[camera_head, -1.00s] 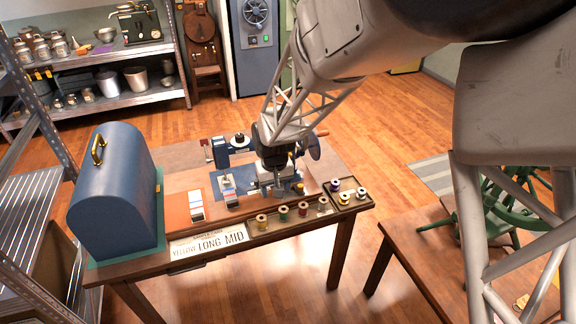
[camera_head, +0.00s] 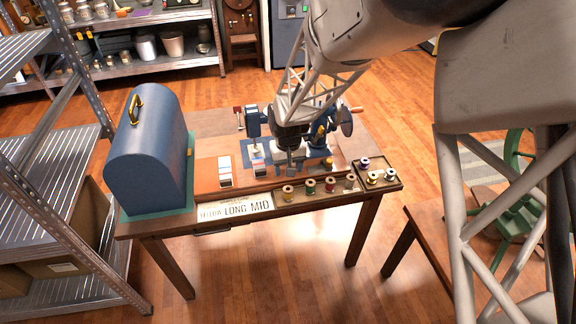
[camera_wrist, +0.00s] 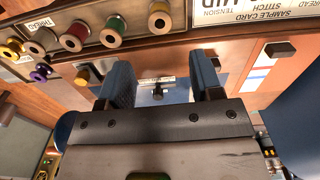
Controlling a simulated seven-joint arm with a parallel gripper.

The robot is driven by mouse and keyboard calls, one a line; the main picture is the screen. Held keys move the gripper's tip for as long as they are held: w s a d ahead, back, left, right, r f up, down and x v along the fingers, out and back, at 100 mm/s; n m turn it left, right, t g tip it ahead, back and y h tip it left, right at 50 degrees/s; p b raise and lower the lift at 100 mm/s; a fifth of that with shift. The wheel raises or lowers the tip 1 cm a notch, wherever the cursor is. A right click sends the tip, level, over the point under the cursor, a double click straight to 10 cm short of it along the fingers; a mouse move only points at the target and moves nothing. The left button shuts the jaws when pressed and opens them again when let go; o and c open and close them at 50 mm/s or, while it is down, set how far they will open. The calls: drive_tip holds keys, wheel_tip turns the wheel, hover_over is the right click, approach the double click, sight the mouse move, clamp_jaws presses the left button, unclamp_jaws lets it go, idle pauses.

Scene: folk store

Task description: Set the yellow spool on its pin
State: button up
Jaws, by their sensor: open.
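A yellow spool (camera_head: 372,178) stands in the right part of the spool tray; a yellow spool also shows at the left edge of the wrist view (camera_wrist: 13,46). My gripper (camera_head: 290,160) is over the board behind the tray, left of this spool and apart from it. In the wrist view, its two blue-padded fingers (camera_wrist: 162,88) are spread with nothing held between them. A small dark fitting (camera_wrist: 157,90) shows beyond the gap. A small yellow part (camera_head: 329,163) is on the board to the right of my gripper. I cannot make out the pin; my arm hides part of the blue machine (camera_head: 320,135).
The tray also holds copper (camera_head: 288,190), green (camera_head: 311,187), red (camera_head: 330,184) and purple (camera_head: 365,162) spools. A sample card (camera_head: 236,209) reads "YELLOW LONG MID". A tall blue case (camera_head: 155,150) stands at the left. Sample strips (camera_head: 225,171) lie near my gripper.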

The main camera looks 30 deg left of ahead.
sight(288, 187)
drive_tip(key=shift+f, duration=4.7)
drive_tip(key=c, duration=0.6)
drive_tip(key=shift+c, duration=0.2)
drive_tip(key=shift+r, duration=0.1)
drive_tip(key=shift+r, duration=2.4)
